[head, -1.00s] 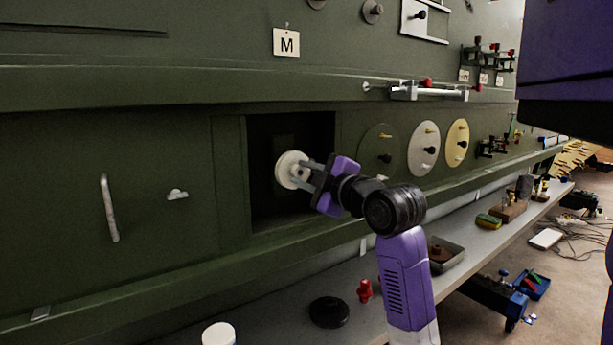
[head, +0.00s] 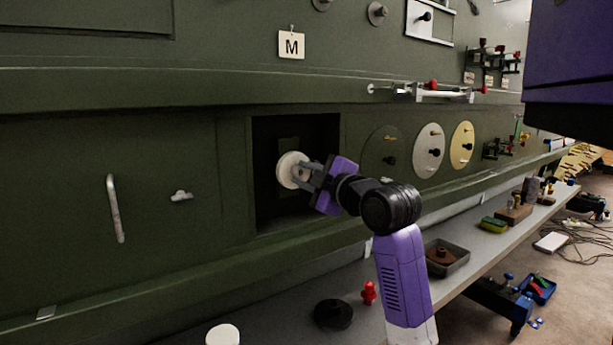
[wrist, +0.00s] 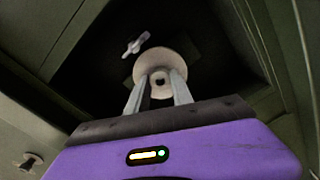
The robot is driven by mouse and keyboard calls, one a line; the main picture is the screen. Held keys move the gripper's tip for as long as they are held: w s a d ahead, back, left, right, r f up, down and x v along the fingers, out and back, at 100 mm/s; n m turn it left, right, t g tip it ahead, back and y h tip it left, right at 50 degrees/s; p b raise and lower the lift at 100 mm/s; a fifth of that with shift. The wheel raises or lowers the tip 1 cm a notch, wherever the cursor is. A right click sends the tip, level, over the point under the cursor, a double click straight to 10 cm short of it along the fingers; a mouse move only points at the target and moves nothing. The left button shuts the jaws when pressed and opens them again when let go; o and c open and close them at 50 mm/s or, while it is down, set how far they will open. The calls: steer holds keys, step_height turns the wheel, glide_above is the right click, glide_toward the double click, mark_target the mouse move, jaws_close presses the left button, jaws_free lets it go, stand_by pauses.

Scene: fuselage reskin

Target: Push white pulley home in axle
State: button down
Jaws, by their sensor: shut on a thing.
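The white pulley (head: 288,169) is a round disc at the opening of a dark square recess (head: 268,210) in the green panel. My gripper (head: 303,174) is shut on the pulley's hub from the right side. In the wrist view, the two fingers of my gripper (wrist: 158,92) reach to the pulley (wrist: 170,62), and a dark hole shows in its hub between them. The axle is not clearly seen; the pulley hides what is behind it. A small light-metal fitting (wrist: 135,44) shows beyond the pulley in the wrist view.
A green, a white (head: 429,150) and a yellow disc (head: 461,145) are on the panel right of the recess. A handle (head: 115,208) is on the left. The shelf below holds a black round part (head: 333,314), a red part (head: 369,292) and a tray (head: 447,258).

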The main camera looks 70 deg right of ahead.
steer(key=shift+w+d, duration=0.3)
steer(key=shift+w, duration=0.25)
steer(key=c, duration=1)
jaws_free()
steer(key=shift+c, duration=0.2)
steer(key=shift+v, duration=2.5)
